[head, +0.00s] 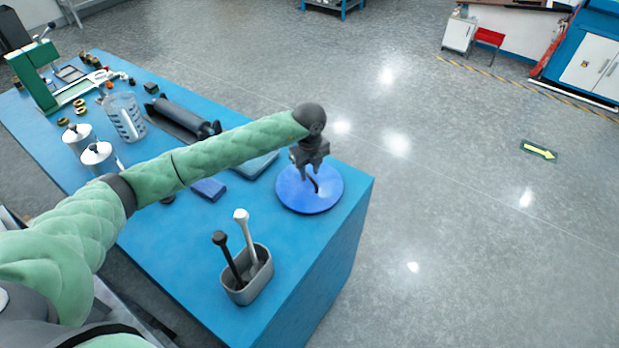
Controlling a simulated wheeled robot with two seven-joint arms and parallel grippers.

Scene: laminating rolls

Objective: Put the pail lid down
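The pail lid (293,196) is a round blue disc with a dark curved handle in its middle. It looks flat and level near the right corner of the blue table; I cannot tell for sure whether it touches the top. My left gripper (312,176) points down just over the lid's middle. Its two fingers look spread apart, with the dark handle just below and between them. I see no clear grip on the handle. My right gripper is not in view.
A grey holder (249,284) with a black and a white tool stands at the table's front. A dark roller (183,118), a clear measuring jug (125,117), white canisters (99,155) and a green press (37,75) stand farther left. The table's right edge is close to the lid.

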